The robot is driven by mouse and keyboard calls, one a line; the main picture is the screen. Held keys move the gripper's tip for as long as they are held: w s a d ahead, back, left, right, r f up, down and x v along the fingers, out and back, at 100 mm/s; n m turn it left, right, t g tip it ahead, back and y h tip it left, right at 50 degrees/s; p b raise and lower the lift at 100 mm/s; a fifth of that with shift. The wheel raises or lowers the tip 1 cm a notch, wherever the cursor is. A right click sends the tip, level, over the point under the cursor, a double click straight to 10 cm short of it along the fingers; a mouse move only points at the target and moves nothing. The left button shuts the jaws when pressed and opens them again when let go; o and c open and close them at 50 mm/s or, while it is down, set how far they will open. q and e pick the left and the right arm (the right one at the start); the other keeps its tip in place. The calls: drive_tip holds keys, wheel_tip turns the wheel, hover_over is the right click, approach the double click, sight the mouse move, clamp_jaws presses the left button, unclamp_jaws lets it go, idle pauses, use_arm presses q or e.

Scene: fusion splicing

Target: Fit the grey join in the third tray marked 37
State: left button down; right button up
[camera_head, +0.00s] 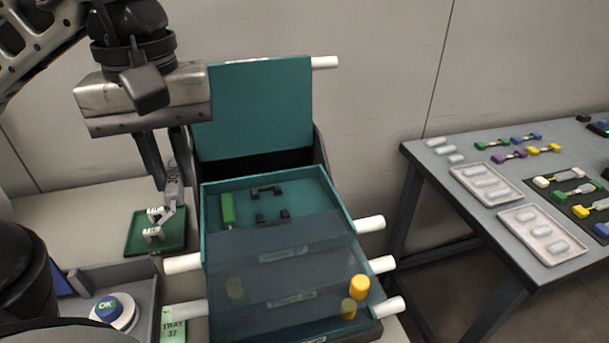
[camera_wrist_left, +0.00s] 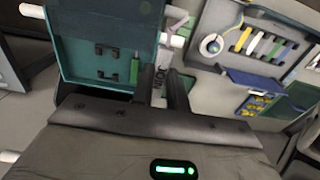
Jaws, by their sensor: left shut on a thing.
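Whether the join touches the tray I cannot tell. An open teal tray (camera_head: 335,222) holds two black clips (camera_head: 267,191) and a green stick (camera_head: 227,210). A green label marked 37 (camera_head: 172,327) is at the lower left. My right gripper is not in view.
A raised teal panel (camera_head: 252,110) stands behind the trays. White rods (camera_head: 370,223) stick out at their sides, with yellow knobs (camera_head: 359,287) at the front. A blue OK button (camera_head: 108,308) is lower left. A grey table (camera_head: 440,180) with coloured joins stands right.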

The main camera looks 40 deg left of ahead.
use_arm(q)
drive_tip(key=w+f, duration=0.4)
drive_tip(key=w, duration=0.4)
hover_over(269, 206)
drive_tip(key=f, duration=0.3)
drive_tip(key=s+f+b, duration=0.1)
drive_tip(key=f, duration=0.1)
drive_tip(key=shift+w+d+f, duration=0.1)
drive_tip(key=shift+w+f, duration=0.1)
drive_tip(key=shift+w, duration=0.1)
drive_tip(key=shift+w+f, duration=0.2)
drive_tip(key=shift+f, duration=1.6)
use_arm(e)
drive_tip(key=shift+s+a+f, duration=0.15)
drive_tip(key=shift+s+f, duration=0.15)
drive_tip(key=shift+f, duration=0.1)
use_arm(q)
drive_tip(key=shift+f+b, duration=0.25)
drive_tip(key=shift+b, duration=0.05)
drive_tip(key=c, duration=1.4)
unclamp_jaws()
drive_tip(key=shift+r, duration=0.1)
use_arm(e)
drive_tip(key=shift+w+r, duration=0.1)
